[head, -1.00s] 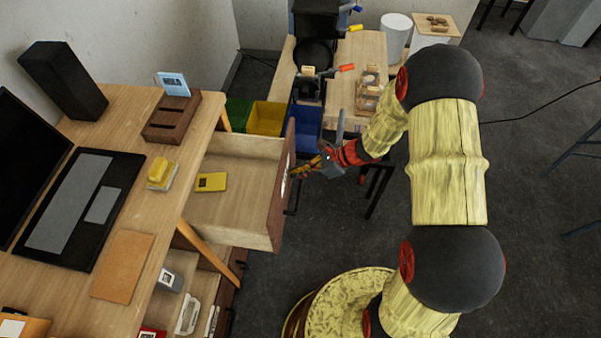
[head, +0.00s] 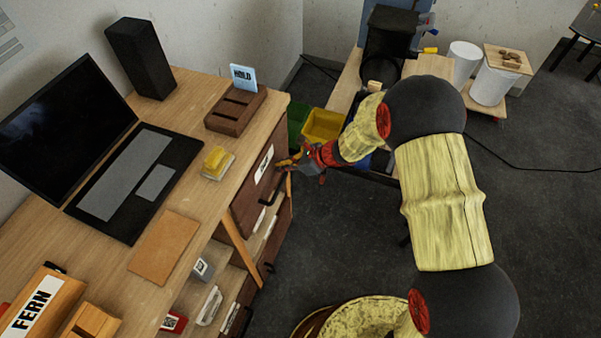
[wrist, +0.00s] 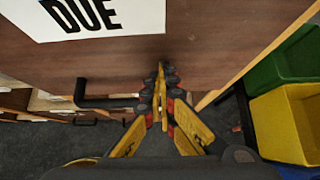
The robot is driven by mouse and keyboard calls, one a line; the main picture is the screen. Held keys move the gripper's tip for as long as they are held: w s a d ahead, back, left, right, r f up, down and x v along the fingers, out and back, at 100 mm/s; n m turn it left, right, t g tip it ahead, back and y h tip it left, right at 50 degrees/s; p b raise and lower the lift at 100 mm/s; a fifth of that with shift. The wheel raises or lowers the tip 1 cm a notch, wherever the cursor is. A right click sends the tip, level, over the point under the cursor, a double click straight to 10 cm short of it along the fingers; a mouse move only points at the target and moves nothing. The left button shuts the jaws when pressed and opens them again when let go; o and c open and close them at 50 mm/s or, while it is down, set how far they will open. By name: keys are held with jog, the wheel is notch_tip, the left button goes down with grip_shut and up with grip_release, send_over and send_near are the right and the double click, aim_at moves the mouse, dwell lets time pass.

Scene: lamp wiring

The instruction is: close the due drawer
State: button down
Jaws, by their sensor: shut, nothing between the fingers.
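The due drawer (head: 250,196) is in the desk's right side in the head view, its dark wood front about flush with the desk and no open interior showing. In the wrist view its front (wrist: 200,45) fills the top, with a white label reading DUE (wrist: 90,14) and a black bar handle (wrist: 105,101). My gripper (head: 284,163) is at the far end of the drawer front. In the wrist view my gripper (wrist: 161,75) is shut and empty, its fingertips at the lower part of the front, right of the handle. Whether they touch it I cannot tell.
Yellow (wrist: 288,120) and green (wrist: 285,60) bins stand right of the drawer. Lower drawers or shelves below hold small devices (head: 210,305). A laptop (head: 130,180), wooden card holder (head: 235,110) and yellow block (head: 216,160) are on the desk. The floor (head: 350,230) at right is open.

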jog(key=shift+w+a, duration=0.25)
jog(key=shift+a, duration=0.4)
jog(key=shift+w+a, duration=0.2)
jog(key=shift+a, duration=0.55)
jog(key=shift+w+r, duration=0.1)
